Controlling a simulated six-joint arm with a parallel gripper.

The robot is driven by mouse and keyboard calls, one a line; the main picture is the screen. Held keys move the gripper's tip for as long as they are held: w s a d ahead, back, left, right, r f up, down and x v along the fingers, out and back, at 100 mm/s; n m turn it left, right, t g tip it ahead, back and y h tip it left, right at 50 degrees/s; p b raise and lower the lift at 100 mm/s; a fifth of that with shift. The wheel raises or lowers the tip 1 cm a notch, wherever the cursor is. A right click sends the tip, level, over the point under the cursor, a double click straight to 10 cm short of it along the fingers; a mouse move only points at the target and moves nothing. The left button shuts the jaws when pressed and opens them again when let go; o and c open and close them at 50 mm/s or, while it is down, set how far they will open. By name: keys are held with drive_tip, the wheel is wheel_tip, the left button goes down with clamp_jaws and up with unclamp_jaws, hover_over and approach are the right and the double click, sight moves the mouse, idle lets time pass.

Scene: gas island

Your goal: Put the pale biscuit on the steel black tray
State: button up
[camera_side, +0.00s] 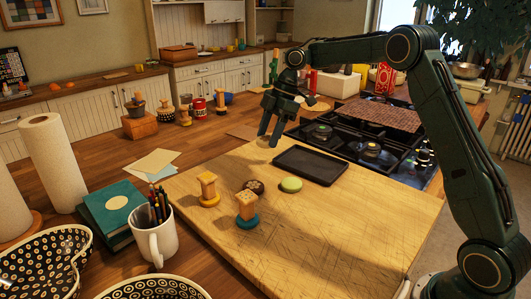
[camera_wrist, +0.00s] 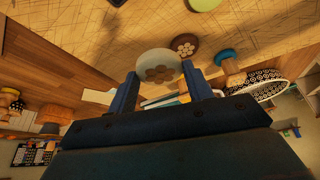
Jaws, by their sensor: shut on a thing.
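The pale biscuit (camera_wrist: 157,61), a round cream disc with a brown flower-like mark, sits between the fingertips of my gripper (camera_wrist: 158,77) in the wrist view. In the side view my gripper (camera_side: 269,136) points down, shut on the biscuit (camera_side: 263,143), whose pale edge shows at the fingertips. It is just left of the black tray (camera_side: 311,165), over the far edge of the wooden board. The tray is flat, rectangular, low-rimmed and empty.
On the board (camera_side: 340,230) lie a green biscuit (camera_side: 291,185) and a dark brown biscuit (camera_side: 254,186), near the tray's front. Two wooden stamps (camera_side: 208,189) (camera_side: 247,206) stand to their left. The gas hob (camera_side: 365,145) is behind the tray. The board's right front is clear.

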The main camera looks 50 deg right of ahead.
drive_tip(key=s+d+r+m+t+h, duration=0.1)
drive_tip(key=s+d+r+m+t, duration=0.1)
drive_tip(key=d+r+m, duration=0.5)
drive_tip(key=d+r, duration=0.3)
drive_tip(key=d, duration=0.2)
drive_tip(key=shift+r+h, duration=0.3)
drive_tip(key=shift+r, duration=0.05)
drive_tip(key=shift+f, duration=0.15)
approach(296, 160)
drive_tip(key=shift+x, duration=3)
drive_tip(key=shift+f, duration=0.15)
drive_tip(key=o, duration=1)
drive_tip(key=shift+c, duration=0.2)
